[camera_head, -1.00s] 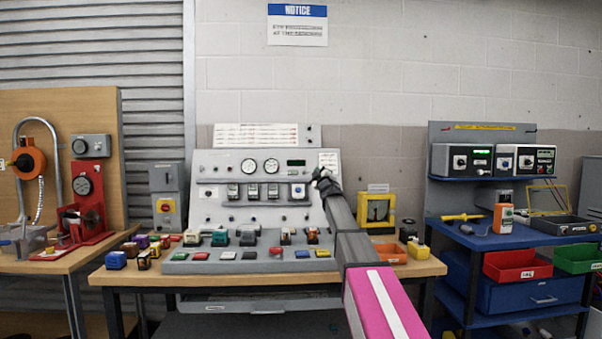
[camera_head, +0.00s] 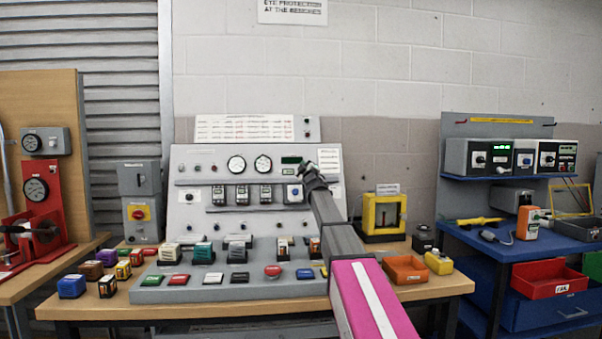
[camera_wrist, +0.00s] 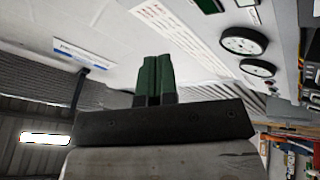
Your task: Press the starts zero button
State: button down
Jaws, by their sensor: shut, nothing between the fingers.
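The grey control panel (camera_head: 185,205) stands on the wooden bench in the middle of the head view. Its lower deck carries a row of buttons: green (camera_head: 153,281), red, black, a red mushroom button (camera_head: 273,270), blue (camera_head: 305,273) and others. The labels are too small to read, so I cannot tell which is the starts zero button. My gripper (camera_head: 306,169) is at the panel's upper right, near the green display (camera_head: 291,160); contact cannot be judged. In the wrist view its green fingers (camera_wrist: 153,78) are together and empty, with the panel face beyond.
Two round gauges (camera_head: 236,164) sit left of my gripper. Several small coloured blocks (camera_head: 72,286) lie on the bench's left side. A yellow frame (camera_head: 384,214) and an orange bin (camera_head: 405,269) stand to the right. A blue shelf unit (camera_head: 480,232) is at the far right.

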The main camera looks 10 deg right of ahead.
jog(key=shift+w, duration=0.1)
jog(key=shift+w+f, duration=0.5)
jog(key=shift+w, duration=0.85)
jog(key=shift+w+f, duration=0.5)
jog(key=shift+w, duration=0.85)
jog(key=shift+w+f, duration=0.5)
jog(key=shift+w, duration=0.85)
jog(key=shift+w+f, duration=0.15)
jog(key=shift+w, duration=0.25)
